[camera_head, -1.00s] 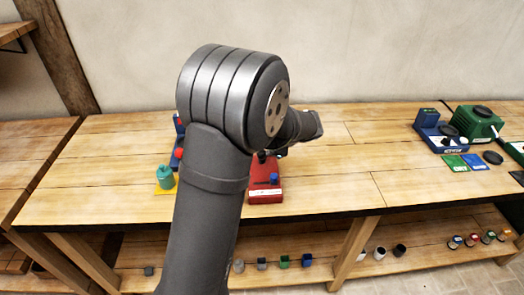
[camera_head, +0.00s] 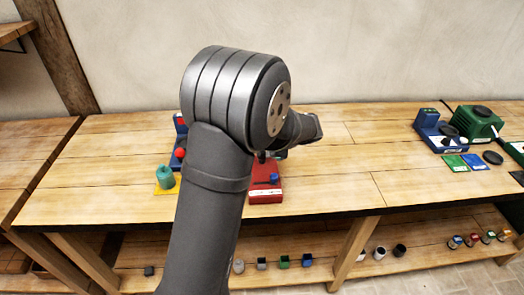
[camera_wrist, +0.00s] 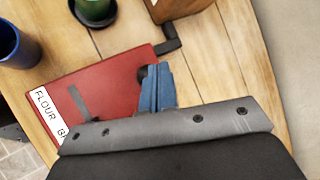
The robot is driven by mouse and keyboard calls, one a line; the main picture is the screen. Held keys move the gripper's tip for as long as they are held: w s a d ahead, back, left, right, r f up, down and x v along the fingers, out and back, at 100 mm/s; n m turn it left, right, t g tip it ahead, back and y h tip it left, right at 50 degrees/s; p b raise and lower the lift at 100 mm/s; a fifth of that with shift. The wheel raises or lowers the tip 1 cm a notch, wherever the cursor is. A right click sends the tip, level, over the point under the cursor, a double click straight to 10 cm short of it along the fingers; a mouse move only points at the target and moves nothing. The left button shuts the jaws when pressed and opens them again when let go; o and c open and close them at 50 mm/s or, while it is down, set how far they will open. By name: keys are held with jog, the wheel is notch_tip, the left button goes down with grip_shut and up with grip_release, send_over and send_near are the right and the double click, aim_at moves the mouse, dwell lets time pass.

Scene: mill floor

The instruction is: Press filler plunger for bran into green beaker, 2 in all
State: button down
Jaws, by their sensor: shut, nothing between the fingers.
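My gripper (camera_wrist: 157,88) has its blue fingers together in the wrist view, over a red unit labelled "FLOUR B…" (camera_wrist: 105,90), the rest of the label hidden. A dark round knob (camera_wrist: 145,72) shows right beside the fingertips; whether they touch cannot be told. I cannot tell whether this knob is the bran plunger. A green beaker (camera_wrist: 94,8), cut off by the top edge, stands beyond the red unit. In the head view the red unit (camera_head: 265,195) shows partly behind my arm, with a small blue part over it; my gripper is hidden there.
A dark blue cup (camera_wrist: 15,48) stands left of the green beaker in the wrist view. A brown wooden block (camera_wrist: 178,7) is at the top. In the head view a teal bottle (camera_head: 165,175) stands on a yellow mat at left. The bench's middle right is clear.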

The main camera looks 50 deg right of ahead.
jog(key=shift+f, duration=0.65)
dwell(0.5)
jog(key=shift+r, duration=1.35)
jog(key=shift+r, duration=2.55)
notch_tip(320, 180, up, 4)
jog(key=shift+f, duration=0.1)
dwell(0.3)
